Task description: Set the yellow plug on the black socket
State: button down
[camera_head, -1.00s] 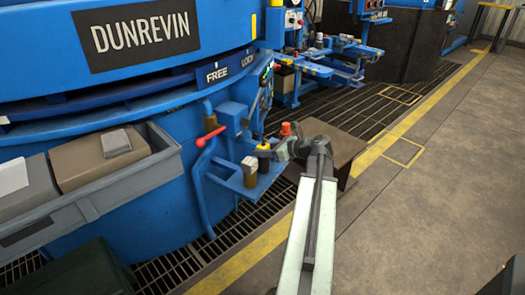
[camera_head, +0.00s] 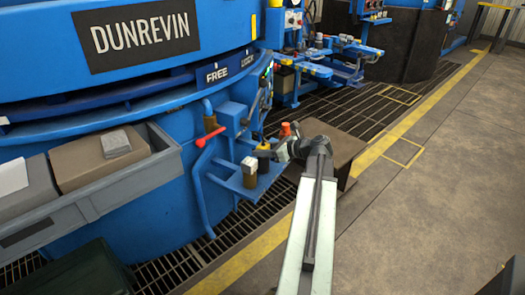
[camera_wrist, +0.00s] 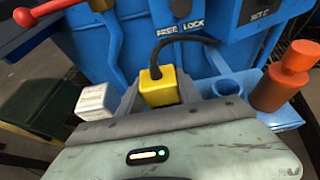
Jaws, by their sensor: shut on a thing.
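The yellow plug (camera_wrist: 161,88) with a black cable from its top sits between the fingers of my gripper (camera_wrist: 158,92) in the wrist view. My gripper is shut on it. In the head view the plug (camera_head: 263,147) shows small and yellow beside my gripper (camera_head: 267,153), above the blue shelf. A dark shape lies just under it; I cannot tell whether this is the black socket or a finger. The socket is not clearly visible in the wrist view, where my gripper's body hides the area below the plug.
A blue shelf (camera_wrist: 210,88) with a round hole sticks out from the blue furnace. A white-topped block (camera_wrist: 94,101) stands left of the plug, and an orange cylinder (camera_wrist: 282,78) stands right. A red-handled lever (camera_head: 210,136) is close by. A grey tray (camera_head: 165,170) hangs at left.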

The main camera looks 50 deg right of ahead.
jog(key=shift+f+b, duration=0.65)
jog(key=shift+f, duration=0.05)
jog(key=c, duration=1.1)
grip_release()
jog(key=shift+r, duration=0.1)
jog(key=p+v, duration=0.4)
jog(key=v, duration=0.7)
